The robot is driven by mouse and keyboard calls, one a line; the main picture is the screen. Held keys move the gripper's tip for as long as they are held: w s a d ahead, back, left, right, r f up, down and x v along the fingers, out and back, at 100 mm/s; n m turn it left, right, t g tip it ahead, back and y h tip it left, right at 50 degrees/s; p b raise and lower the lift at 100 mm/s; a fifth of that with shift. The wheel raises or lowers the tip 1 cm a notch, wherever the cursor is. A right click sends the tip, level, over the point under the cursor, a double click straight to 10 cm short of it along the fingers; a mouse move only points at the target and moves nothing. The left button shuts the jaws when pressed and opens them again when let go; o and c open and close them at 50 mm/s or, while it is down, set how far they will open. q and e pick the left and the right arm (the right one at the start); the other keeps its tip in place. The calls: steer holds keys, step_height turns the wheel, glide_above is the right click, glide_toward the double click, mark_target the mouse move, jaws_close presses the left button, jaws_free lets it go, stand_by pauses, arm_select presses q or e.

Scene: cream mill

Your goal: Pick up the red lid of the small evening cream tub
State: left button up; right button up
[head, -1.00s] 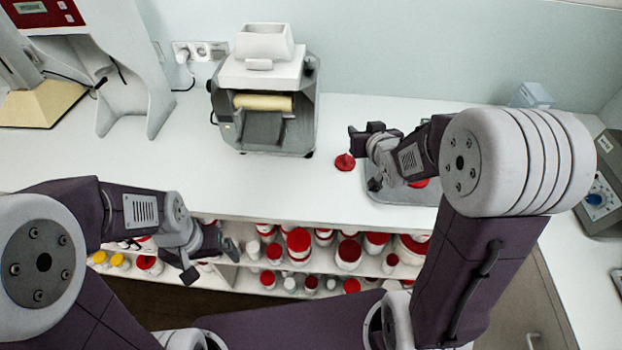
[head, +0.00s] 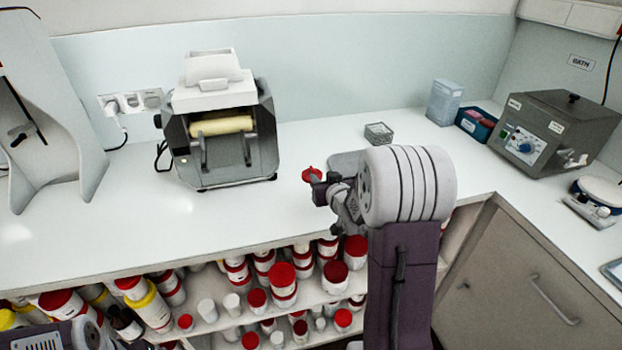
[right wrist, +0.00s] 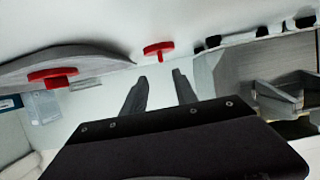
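A red lid (head: 312,174) with a small knob lies on the white counter, left of the grey tray. My right gripper (head: 322,192) is just beside it on the near side. In the right wrist view, which looks upside down, the lid (right wrist: 158,49) shows beyond the gap between the fingertips. My right gripper (right wrist: 160,80) is open with nothing between its fingers, apart from the lid. A second red knobbed piece (right wrist: 52,76) shows at the tray in that view; in the head view my arm hides it. My left gripper is out of view; only part of that arm shows.
The grey tray (head: 343,162) is partly behind my right arm. A glass dish (head: 379,133) stands behind it. The roller mill (head: 222,130) stands to the left. Shelves below the counter hold several red-lidded tubs (head: 282,280). The counter between mill and lid is clear.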

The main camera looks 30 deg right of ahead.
mark_target(312, 169)
steer(key=x, duration=0.2)
steer(key=shift+w+a+f, duration=0.1)
steer(key=shift+w, duration=0.25)
steer(key=shift+w+d+f, duration=0.25)
steer(key=shift+w, duration=0.15)
steer(key=x, duration=0.5)
steer(key=shift+a+f, duration=0.1)
steer(key=shift+a, duration=0.05)
steer(key=shift+s, duration=0.1)
steer(key=shift+c, duration=0.9)
steer(key=shift+a, duration=0.1)
jaws_close()
